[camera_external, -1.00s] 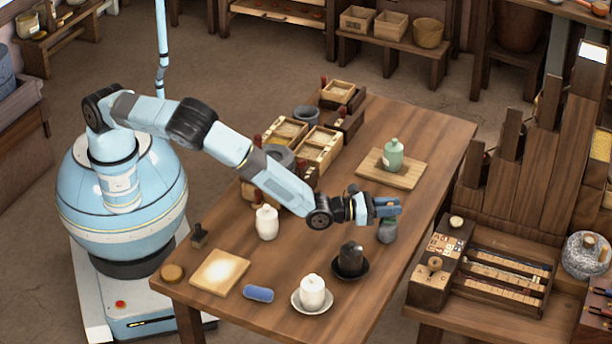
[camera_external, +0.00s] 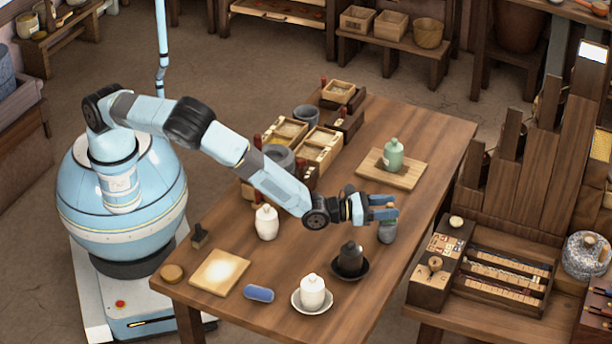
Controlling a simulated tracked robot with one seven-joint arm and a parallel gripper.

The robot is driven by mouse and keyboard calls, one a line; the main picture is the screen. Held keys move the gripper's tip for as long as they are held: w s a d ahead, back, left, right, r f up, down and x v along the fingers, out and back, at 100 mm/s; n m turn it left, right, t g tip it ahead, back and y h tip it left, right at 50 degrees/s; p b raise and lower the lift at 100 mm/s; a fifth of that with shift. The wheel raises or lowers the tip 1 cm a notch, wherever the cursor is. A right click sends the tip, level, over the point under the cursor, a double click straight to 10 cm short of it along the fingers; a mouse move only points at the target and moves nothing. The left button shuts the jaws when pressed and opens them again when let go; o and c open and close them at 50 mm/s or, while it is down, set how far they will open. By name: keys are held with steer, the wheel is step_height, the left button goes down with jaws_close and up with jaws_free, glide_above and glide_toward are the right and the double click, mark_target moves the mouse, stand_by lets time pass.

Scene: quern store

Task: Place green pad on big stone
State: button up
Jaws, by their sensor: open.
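My gripper (camera_external: 383,208) is open, low over the right side of the table, with its fingers pointing right. A small grey stone-like object (camera_external: 387,233) stands at the fingers; a tan bit shows at its top between them. I cannot tell whether they touch it. I see no clear green pad; a blue pad (camera_external: 258,293) lies near the front edge. A green jar (camera_external: 393,157) stands on a wooden board (camera_external: 410,178) behind my gripper. A round grey stone piece (camera_external: 278,157) sits among the boxes at the back left, partly hidden by my arm; I cannot tell if it is the big stone.
A black lidded pot (camera_external: 350,260) on a dark saucer and a white pot (camera_external: 312,292) on a white saucer stand in front of my gripper. Another white jar (camera_external: 266,223) stands below my forearm. A pale square board (camera_external: 220,272) lies front left. The table's right strip is clear.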

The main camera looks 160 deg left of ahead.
steer(key=v, duration=0.6)
steer(key=shift+d, duration=0.2)
steer(key=shift+s, duration=0.1)
steer(key=s+d+r+n+g+h, duration=0.3)
steer(key=s+d+r+n, duration=0.2)
steer(key=d+r+n, duration=0.5)
steer(key=s+d+r+n+g+h, duration=0.25)
steer(key=s+d+r+n, duration=0.3)
steer(key=d+r, duration=0.8)
steer(key=s+d+r+n+t+h, duration=0.1)
steer(key=s+d+h, duration=0.3)
steer(key=d, duration=1)
steer(key=s+d+r+n+t+h, duration=0.2)
steer(key=s+d+r+t+h, duration=0.1)
steer(key=s+d, duration=0.8)
steer(key=s+d+r+n+t+h, duration=0.2)
steer(key=s+d, duration=0.5)
steer(key=d, duration=1)
step_height(320, 180, up, 2)
steer(key=t+h, duration=0.1)
steer(key=h, duration=0.2)
steer(key=shift+s, duration=0.3)
